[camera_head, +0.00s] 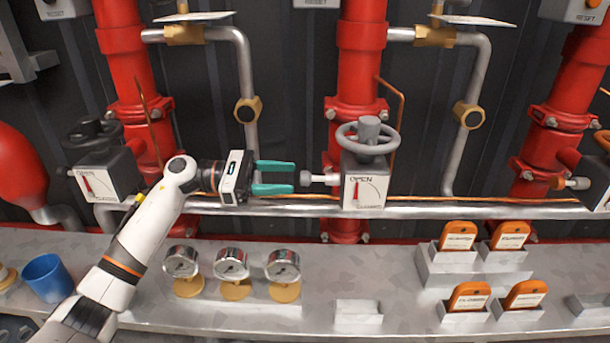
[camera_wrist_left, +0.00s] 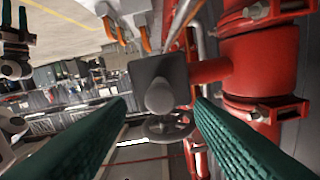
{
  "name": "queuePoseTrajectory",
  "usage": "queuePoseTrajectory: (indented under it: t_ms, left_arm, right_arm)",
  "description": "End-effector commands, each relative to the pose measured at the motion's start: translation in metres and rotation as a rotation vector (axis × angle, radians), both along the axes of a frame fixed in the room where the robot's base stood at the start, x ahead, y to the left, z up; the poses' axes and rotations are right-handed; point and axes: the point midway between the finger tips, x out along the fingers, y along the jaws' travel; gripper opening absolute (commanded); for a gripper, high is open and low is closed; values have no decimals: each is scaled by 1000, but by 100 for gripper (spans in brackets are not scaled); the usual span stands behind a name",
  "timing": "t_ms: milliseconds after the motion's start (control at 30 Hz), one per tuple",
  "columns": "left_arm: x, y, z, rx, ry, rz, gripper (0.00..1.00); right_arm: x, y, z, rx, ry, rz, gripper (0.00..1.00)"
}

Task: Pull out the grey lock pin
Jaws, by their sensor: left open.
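The grey lock pin (camera_head: 306,178) is a round grey knob on a pale shaft, sticking out of the left side of the white-faced valve box (camera_head: 364,190) marked OPEN. My left gripper (camera_head: 292,177) comes in from the left, with its teal fingers open and level with the pin. The pin's knob is at the fingertips and seems not to be clasped. In the left wrist view the knob (camera_wrist_left: 160,96) is centred between the open fingers (camera_wrist_left: 162,102), with the dark box behind it. My right gripper (camera_wrist_left: 14,20) shows small at that view's left edge, its fingers apart and empty.
A grey handwheel (camera_head: 368,137) tops the valve box, before a red pipe (camera_head: 361,60). A horizontal silver pipe (camera_head: 420,208) runs close below. Gauges (camera_head: 233,264), a blue cup (camera_head: 47,278) and orange tags (camera_head: 458,236) stand on the grey shelf (camera_head: 390,262).

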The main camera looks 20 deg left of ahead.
Motion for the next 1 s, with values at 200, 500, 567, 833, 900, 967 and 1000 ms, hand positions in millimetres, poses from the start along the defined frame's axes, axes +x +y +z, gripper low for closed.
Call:
queuePoseTrajectory:
  t_ms: [200,500,567,833,900,967,1000]
  left_arm:
    - [10,-36,1,-2,1,-2,49]
    - [14,-51,0,0,2,-1,49]
    - [14,-51,0,-1,2,0,49]
    - [14,-51,0,-1,2,0,26]
    - [14,-51,0,-1,2,0,14]
    - [14,-51,0,0,2,-1,4]
    - [14,-51,0,0,2,-1,0]
  right_arm:
    - [0,0,2,0,-1,0,36]
    - [0,0,2,0,0,0,36]
    - [0,0,2,0,0,0,36]
    - [0,0,2,0,-1,1,36]
    - [0,0,2,0,-1,1,36]
    - [0,0,2,1,-1,1,36]
    - [0,0,2,1,-1,1,36]
